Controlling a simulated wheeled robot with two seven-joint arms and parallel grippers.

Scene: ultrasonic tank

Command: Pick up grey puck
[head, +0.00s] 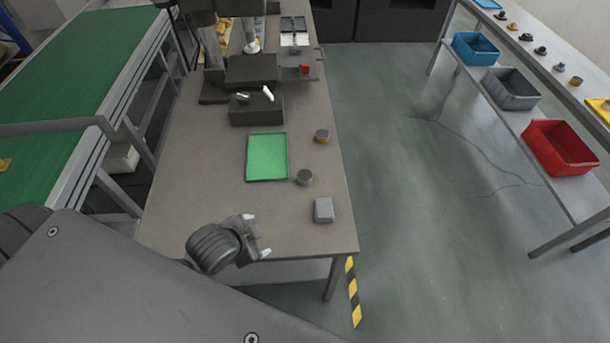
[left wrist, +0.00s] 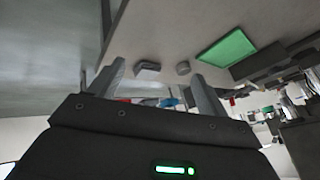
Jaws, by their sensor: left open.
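The grey puck (head: 304,177) lies on the brown table (head: 205,160), just right of the green tray's lower right corner in the head view. It also shows in the left wrist view (left wrist: 183,68), beyond and between my finger tips. My left gripper (head: 257,237) is open and empty near the table's front edge, to the lower left of the puck and apart from it. Its two fingers show spread in the left wrist view (left wrist: 158,68). My right gripper is in neither view.
A grey block (head: 323,210) lies near the right edge, below the puck. A brass-and-grey puck (head: 322,136) lies above it. The green tray (head: 267,158) is left of the pucks; a dark block (head: 256,108) stands behind. Bare table lies between my gripper and the tray.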

